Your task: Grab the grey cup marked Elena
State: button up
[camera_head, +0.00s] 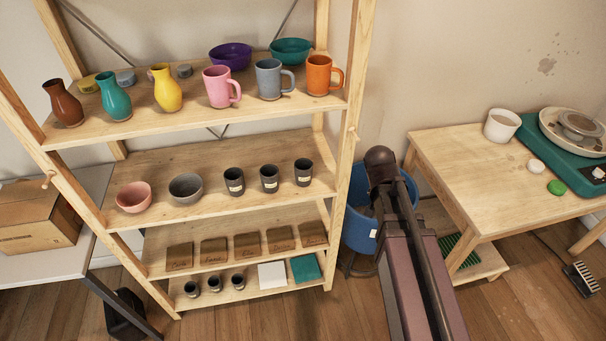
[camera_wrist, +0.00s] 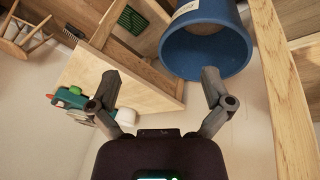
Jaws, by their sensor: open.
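The label writing is too small to read, so I cannot tell which is marked Elena. A plain grey mug (camera_head: 267,77) with a handle stands on the top shelf. My gripper (camera_wrist: 160,76) is open and empty in the wrist view.
The wooden shelf rack (camera_head: 341,140) also holds vases, bowls, engraved wooden blocks (camera_head: 248,246) and small dark cups (camera_head: 214,284). A blue bin (camera_head: 358,236) stands behind my arm, between rack and work table (camera_head: 455,160). Its open rim (camera_wrist: 205,72) lies beyond my gripper.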

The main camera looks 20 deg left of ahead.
jog(key=w+a+r+m+t, duration=0.1)
jog(key=a+t, duration=0.1)
jog(key=a, duration=0.6)
jog(key=w+a+r+t, duration=0.1)
jog(key=a+r, duration=0.1)
jog(key=a, duration=0.7)
jog(key=m+t, duration=0.1)
jog(key=t, duration=0.2)
send_near(304, 173)
jog(key=shift+w+a+r+p, duration=0.1)
jog(key=shift+a+r+p, duration=0.1)
jog(key=shift+a+r, duration=0.3)
jog(key=shift+a+r+p, duration=0.15)
jog(key=shift+a+r, duration=0.1)
jog(key=shift+a, duration=0.4)
jog(key=shift+f, duration=0.1)
jog(key=b+x, duration=0.6)
jog(key=x, duration=0.2)
jog(key=shift+w, duration=0.25)
jog(key=shift+d, duration=0.1)
jog(key=shift+f, duration=0.15)
